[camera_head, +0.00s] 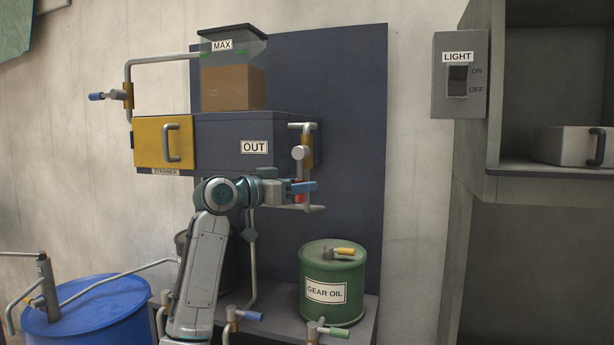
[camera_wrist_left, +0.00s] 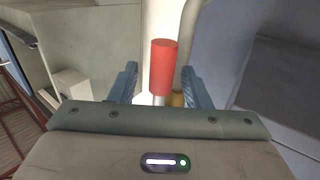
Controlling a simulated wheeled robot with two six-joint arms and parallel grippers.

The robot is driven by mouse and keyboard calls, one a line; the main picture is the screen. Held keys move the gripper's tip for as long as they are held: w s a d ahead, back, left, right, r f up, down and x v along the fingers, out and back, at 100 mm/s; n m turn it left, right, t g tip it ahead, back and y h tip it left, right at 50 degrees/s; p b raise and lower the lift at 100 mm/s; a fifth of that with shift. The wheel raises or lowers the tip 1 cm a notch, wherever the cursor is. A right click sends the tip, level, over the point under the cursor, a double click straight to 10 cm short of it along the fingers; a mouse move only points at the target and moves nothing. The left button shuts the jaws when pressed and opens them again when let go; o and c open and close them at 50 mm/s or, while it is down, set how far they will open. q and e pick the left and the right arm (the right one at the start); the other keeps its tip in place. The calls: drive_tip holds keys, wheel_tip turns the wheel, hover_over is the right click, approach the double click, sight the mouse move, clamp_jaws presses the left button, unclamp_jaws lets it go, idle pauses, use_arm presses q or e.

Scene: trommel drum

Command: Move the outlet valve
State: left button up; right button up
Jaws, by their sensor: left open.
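The outlet valve has a red handle (camera_head: 299,192) on the grey pipe at the right of the dark box labelled OUT (camera_head: 255,147). The same red handle (camera_wrist_left: 163,66) stands out in the left wrist view, with a bit of brass behind it. My left gripper (camera_head: 304,188) is at the handle, and its blue fingers partly cover it in the head view. In the wrist view my left gripper (camera_wrist_left: 160,84) is open, with a finger on either side of the handle and visible gaps. My right gripper is not in view.
A yellow strainer door (camera_head: 164,144) is left of the OUT box. A blue-handled valve (camera_head: 98,96) sits at upper left. A green gear oil drum (camera_head: 332,284) stands below right, and a blue drum (camera_head: 98,314) at lower left. A light switch box (camera_head: 460,74) is at right.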

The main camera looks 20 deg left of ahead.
use_arm(q)
drive_tip(key=shift+p+x, duration=0.4)
drive_tip(key=shift+x, duration=0.9)
clamp_jaws()
